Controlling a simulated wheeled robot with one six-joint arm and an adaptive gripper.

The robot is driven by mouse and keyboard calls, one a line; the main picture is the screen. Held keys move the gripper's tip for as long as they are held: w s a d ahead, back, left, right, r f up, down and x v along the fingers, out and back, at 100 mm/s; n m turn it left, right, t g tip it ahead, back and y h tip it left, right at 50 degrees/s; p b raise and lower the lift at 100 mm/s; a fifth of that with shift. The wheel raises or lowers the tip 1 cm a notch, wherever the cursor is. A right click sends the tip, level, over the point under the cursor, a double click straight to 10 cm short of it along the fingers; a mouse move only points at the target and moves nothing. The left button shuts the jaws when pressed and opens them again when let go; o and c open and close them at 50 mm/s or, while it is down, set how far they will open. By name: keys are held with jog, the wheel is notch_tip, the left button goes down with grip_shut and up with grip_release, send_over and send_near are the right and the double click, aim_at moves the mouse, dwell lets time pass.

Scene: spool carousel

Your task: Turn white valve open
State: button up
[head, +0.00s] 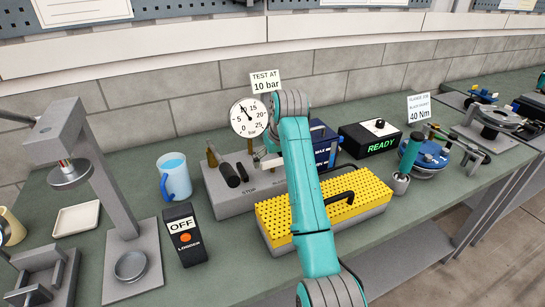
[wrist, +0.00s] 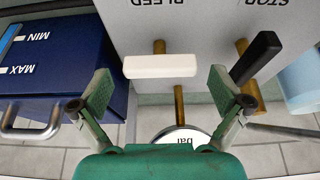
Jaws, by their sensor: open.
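The white valve handle (wrist: 160,66) is a short bar in the wrist view. It lies crosswise to a brass pipe (wrist: 179,104) on the grey block, beside the upside-down BLEED label. My gripper (wrist: 160,82) is open, with one finger beyond each end of the white handle; I see no contact. In the head view my gripper (head: 263,157) is over the grey block (head: 228,202), below the dial gauge (head: 248,117), and my arm hides much of that area.
A black handle (wrist: 257,58) by the STOP label sits close to the right finger. A blue box (wrist: 50,65) marked MIN and MAX is close on the left. A blue mug (head: 175,178), a yellow perforated block (head: 350,195) and a READY box (head: 370,137) stand around.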

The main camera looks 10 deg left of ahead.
jog(key=c, duration=1.1)
jog(key=shift+n, duration=0.3)
jog(key=n+g+y, duration=0.1)
jog(key=n, duration=0.2)
jog(key=shift+w+d+n, duration=0.1)
jog(key=shift+n, duration=0.3)
jog(key=n+g, duration=0.2)
jog(key=n, duration=0.2)
jog(key=shift+n+y, duration=0.3)
jog(key=shift+y, duration=0.1)
jog(key=n+g, duration=0.1)
jog(key=n, duration=0.1)
jog(key=n+g, duration=0.1)
jog(key=n, duration=0.2)
jog(key=shift+w, duration=0.15)
jog(key=shift+f+n+g+h, duration=0.1)
jog(key=shift+n+g+h, duration=0.35)
jog(key=shift+n, duration=1.35)
jog(key=shift+n+g, duration=0.3)
jog(key=shift+g, duration=0.05)
